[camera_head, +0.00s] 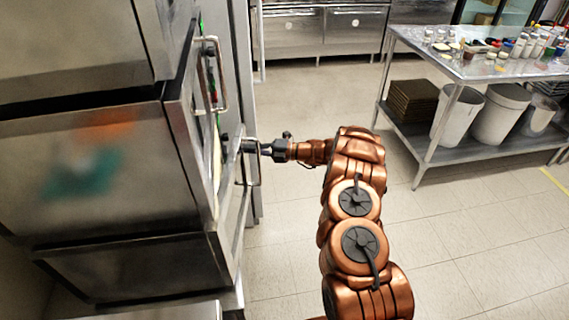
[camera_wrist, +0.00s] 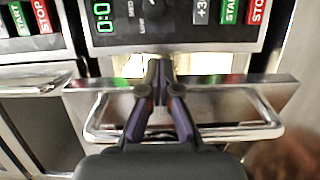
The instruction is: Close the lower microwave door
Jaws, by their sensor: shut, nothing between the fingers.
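The lower microwave door (camera_head: 231,213) hangs ajar on the front of the stacked units at the left, with its top edge tilted out. In the wrist view, the door's top edge (camera_wrist: 225,87) crosses the middle, with a bright gap behind it. Its silver bar handle (camera_wrist: 262,131) sits just below that edge. My gripper (camera_head: 246,146) is shut and empty at the door's upper part. In the wrist view, my gripper (camera_wrist: 160,68) passes over the handle, its tips by the door's top edge. I cannot tell whether they touch it.
The control panel (camera_wrist: 180,25) with a green display is just above the door. An upper handle (camera_head: 217,75) stands out above. A steel table (camera_head: 440,62) with containers and bins is at the right. The tiled floor between is clear.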

